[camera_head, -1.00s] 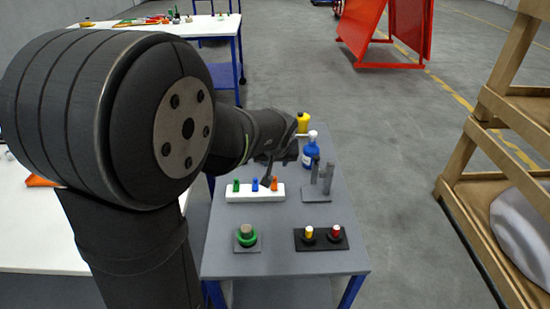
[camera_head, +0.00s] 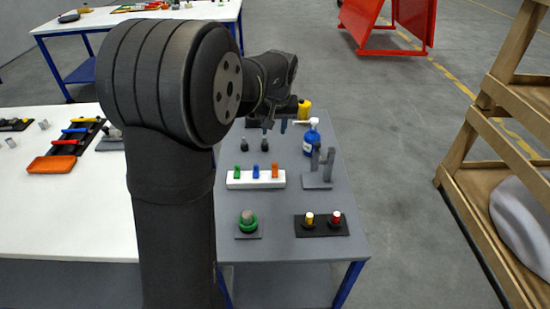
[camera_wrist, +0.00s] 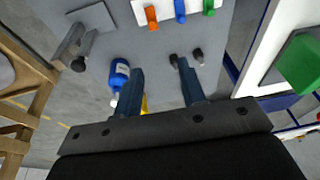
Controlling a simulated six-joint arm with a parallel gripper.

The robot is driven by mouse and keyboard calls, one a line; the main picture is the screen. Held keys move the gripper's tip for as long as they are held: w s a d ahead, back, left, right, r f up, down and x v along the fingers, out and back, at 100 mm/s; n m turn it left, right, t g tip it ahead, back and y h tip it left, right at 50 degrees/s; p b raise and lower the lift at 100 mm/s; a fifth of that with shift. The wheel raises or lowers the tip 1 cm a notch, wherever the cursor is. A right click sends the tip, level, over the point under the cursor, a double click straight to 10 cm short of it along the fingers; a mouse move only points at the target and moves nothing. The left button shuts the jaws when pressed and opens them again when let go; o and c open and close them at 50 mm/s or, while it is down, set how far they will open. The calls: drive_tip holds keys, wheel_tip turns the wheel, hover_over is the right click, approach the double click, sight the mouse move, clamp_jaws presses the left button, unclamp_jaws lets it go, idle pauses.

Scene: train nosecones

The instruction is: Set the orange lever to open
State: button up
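The orange lever (camera_head: 275,170) stands at the right end of a white block (camera_head: 240,180) on the grey table, with a blue lever (camera_head: 256,171) and a green lever (camera_head: 238,172) to its left. In the wrist view the orange lever (camera_wrist: 152,18) shows at the top, beyond my fingertips. All three levers look tilted about alike; I cannot tell which setting the orange one is in. My gripper (camera_head: 274,126) hangs above the table behind the block, clear of the levers. In the wrist view its two fingers (camera_wrist: 160,72) are apart with nothing between them.
Behind the block stand two small dark knobs (camera_head: 254,145). A blue bottle (camera_head: 311,138) and a grey upright bracket (camera_head: 318,185) are to the right. A green ring on a post (camera_head: 247,222) and a black plate with two buttons (camera_head: 321,225) are in front. A wooden shelf (camera_head: 480,150) is further right.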

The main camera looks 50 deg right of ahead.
sight(275, 164)
drive_tip(key=d+f+g, duration=0.1)
drive_tip(key=f, duration=0.4)
drive_tip(key=w+f+y, duration=0.1)
drive_tip(key=f, duration=0.4)
drive_tip(key=w+d+f+g, duration=0.1)
drive_tip(key=f, duration=0.5)
drive_tip(key=shift+w+d+f+g+y, duration=0.1)
drive_tip(key=shift+w+d+g+y, duration=0.05)
drive_tip(key=shift+d+g+y, duration=0.2)
clamp_jaws()
